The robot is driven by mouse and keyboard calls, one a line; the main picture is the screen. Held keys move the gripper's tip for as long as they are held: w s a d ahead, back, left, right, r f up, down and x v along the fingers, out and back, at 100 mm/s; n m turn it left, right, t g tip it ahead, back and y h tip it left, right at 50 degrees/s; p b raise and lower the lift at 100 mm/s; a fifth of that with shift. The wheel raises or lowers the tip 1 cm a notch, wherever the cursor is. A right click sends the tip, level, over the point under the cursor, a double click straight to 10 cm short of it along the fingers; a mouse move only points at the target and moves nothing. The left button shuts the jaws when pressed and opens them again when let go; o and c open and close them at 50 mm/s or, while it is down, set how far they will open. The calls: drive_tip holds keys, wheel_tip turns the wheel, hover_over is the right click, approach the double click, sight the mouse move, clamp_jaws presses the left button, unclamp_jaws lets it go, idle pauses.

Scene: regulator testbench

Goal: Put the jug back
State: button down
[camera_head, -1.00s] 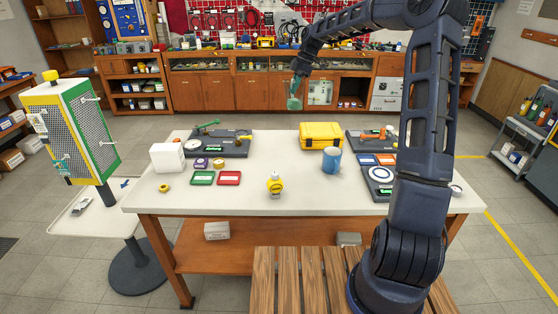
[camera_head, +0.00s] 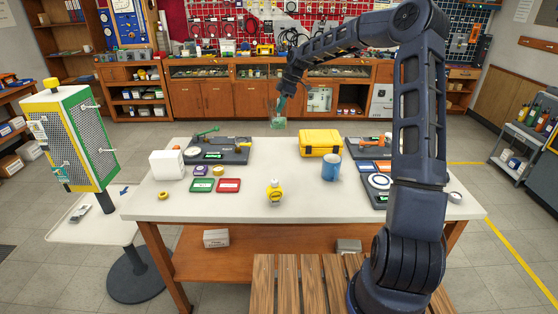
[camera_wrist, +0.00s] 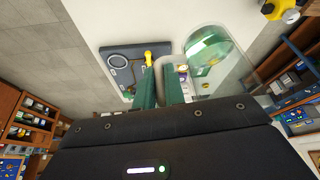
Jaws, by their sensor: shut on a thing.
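My gripper (camera_head: 281,104) is raised over the far edge of the workbench, left of centre. It is shut on a clear jug (camera_head: 277,123) with a green tint, which hangs below it in the air. In the wrist view the green fingers (camera_wrist: 160,66) are close together, with the see-through jug (camera_wrist: 216,56) just to their right. The exact grip point on the jug is hard to make out.
The white workbench (camera_head: 300,200) carries a yellow case (camera_head: 321,142), a blue mug (camera_head: 331,168), a yellow-topped bottle (camera_head: 274,191), green (camera_head: 202,186) and red (camera_head: 229,185) trays, a white box (camera_head: 166,163) and a dark gauge board (camera_head: 218,150). A mesh-sided stand (camera_head: 70,140) is at left.

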wheel_tip(320, 180, down, 19)
drive_tip(key=shift+f, duration=0.2)
idle(0.5)
drive_tip(key=c, duration=1.5)
unclamp_jaws()
drive_tip(key=shift+f, duration=0.15)
